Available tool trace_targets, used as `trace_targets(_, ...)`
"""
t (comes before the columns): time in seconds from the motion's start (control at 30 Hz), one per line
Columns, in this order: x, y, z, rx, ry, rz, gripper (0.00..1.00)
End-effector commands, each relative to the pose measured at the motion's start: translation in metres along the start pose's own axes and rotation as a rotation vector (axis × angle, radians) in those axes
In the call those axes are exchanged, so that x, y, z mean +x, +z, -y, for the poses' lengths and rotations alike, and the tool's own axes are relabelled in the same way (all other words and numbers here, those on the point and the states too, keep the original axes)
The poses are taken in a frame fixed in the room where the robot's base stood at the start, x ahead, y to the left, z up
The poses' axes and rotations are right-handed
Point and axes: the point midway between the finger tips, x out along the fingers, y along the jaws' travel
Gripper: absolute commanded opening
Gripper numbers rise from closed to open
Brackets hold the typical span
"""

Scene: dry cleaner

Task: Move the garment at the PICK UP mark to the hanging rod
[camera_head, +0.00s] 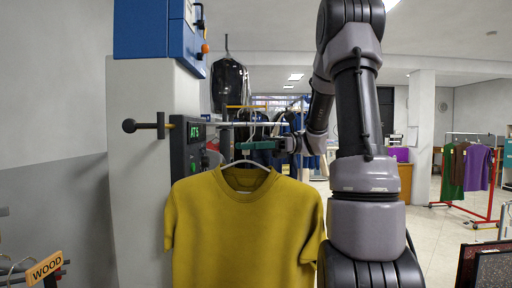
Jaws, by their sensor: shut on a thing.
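A mustard-yellow T-shirt (245,230) hangs upright on a pale hanger (243,163) in the middle of the view, its lower edge cut off by the frame. My gripper (262,145) reaches in from the right, just above the shirt's collar. It is shut on the hanger near its hook; the exact grip is small and partly lost against the dark things behind. A thin horizontal rod (222,124) runs out from the machine column just above and behind the gripper. No PICK UP mark is visible.
A grey-white column with a blue box (147,28) and a green-lit display (196,133) stands close at left. A black bagged garment (230,85) hangs behind. A WOOD sign (45,268) is at lower left. A red rack (490,180) with garments stands at right beyond open floor.

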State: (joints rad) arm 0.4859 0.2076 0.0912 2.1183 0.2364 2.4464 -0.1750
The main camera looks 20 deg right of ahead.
Motion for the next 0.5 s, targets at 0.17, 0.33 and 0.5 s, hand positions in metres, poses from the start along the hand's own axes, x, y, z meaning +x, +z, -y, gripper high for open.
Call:
trace_targets(0.17,0.012,0.0,0.005,-0.001,0.002,0.0,0.0)
trace_targets(0.33,0.023,0.001,0.011,-0.001,0.002,0.0,0.0)
trace_targets(0.5,0.033,0.001,0.016,0.0,0.001,0.0,0.0)
